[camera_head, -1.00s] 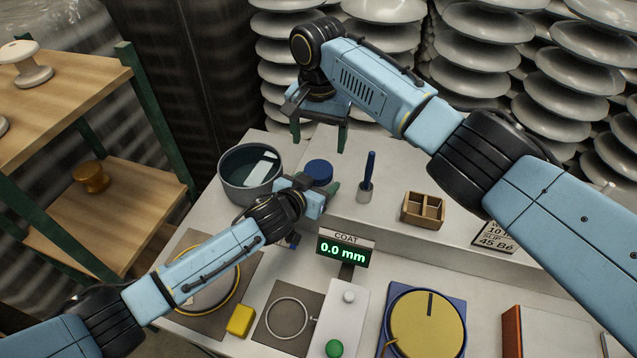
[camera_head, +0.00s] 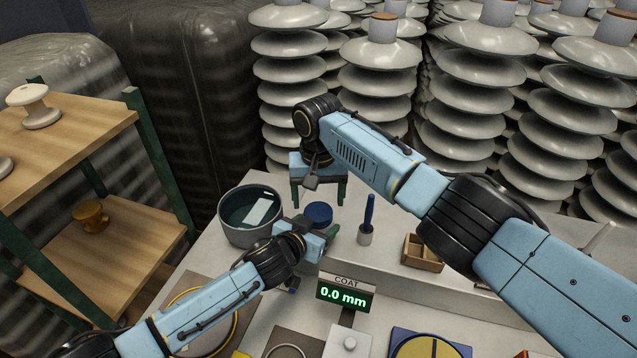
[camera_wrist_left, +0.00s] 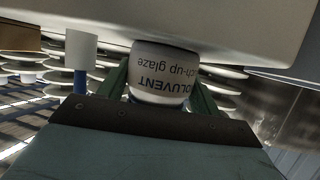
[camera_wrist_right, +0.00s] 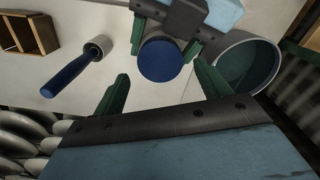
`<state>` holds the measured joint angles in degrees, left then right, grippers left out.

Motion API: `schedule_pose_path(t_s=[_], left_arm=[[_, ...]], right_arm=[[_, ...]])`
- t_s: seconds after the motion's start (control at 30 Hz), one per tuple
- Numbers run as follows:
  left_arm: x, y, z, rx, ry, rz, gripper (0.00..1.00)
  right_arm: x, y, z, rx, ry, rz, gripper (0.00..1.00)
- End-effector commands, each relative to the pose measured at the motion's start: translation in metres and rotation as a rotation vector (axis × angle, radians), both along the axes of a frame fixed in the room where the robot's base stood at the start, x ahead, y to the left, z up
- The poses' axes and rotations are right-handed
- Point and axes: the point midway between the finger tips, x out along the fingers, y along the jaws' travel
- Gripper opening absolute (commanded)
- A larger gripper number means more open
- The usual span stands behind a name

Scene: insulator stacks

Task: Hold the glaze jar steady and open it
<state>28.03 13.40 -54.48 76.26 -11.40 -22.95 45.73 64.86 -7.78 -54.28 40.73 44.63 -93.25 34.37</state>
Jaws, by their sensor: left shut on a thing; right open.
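The glaze jar (camera_wrist_left: 160,75) is white with dark lettering that includes "touch-up glaze", upside down in the left wrist view. Its blue lid (camera_head: 318,213) shows in the head view and from above in the right wrist view (camera_wrist_right: 160,60). My left gripper (camera_head: 318,238) is shut around the jar's body from the front; its green fingers flank the jar in the left wrist view. My right gripper (camera_head: 318,198) is open and points down above and behind the jar. In the right wrist view its green fingers (camera_wrist_right: 160,95) are apart, with the lid beyond them and nothing between.
A grey tub (camera_head: 250,217) stands left of the jar. A blue-handled brush in a small holder (camera_head: 367,222) and a wooden divided box (camera_head: 423,254) stand to the right. The coat readout (camera_head: 344,294) is in front. Insulator stacks (camera_head: 380,80) rise behind.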

Motion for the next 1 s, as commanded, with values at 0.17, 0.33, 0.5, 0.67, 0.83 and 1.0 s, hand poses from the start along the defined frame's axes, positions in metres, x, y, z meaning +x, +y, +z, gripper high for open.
schedule_pose_path(t_s=[0.17,0.33,0.5,0.67,0.83,1.0], left_arm=[[0.0,0.0,0.0,0.002,0.0,0.001,0.0],[0.0,0.0,0.0,0.002,0.0,0.001,0.0],[0.0,0.0,0.0,0.002,0.0,0.001,0.0],[0.0,0.0,0.0,0.002,0.0,0.001,0.0],[0.0,0.0,-0.001,0.002,0.0,0.001,0.0],[0.0,0.0,-0.001,0.002,0.0,0.001,0.0]], right_arm=[[0.0,0.0,-0.023,0.0,0.002,0.0,0.75],[0.0,0.0,-0.032,0.0,0.0,-0.001,0.75],[0.0,0.0,-0.033,0.001,-0.001,-0.001,0.75],[0.0,0.0,-0.033,0.001,0.0,-0.001,0.65],[0.0,0.0,-0.033,0.001,-0.001,-0.001,0.43],[0.0,0.0,-0.032,0.001,0.0,0.002,0.29]])
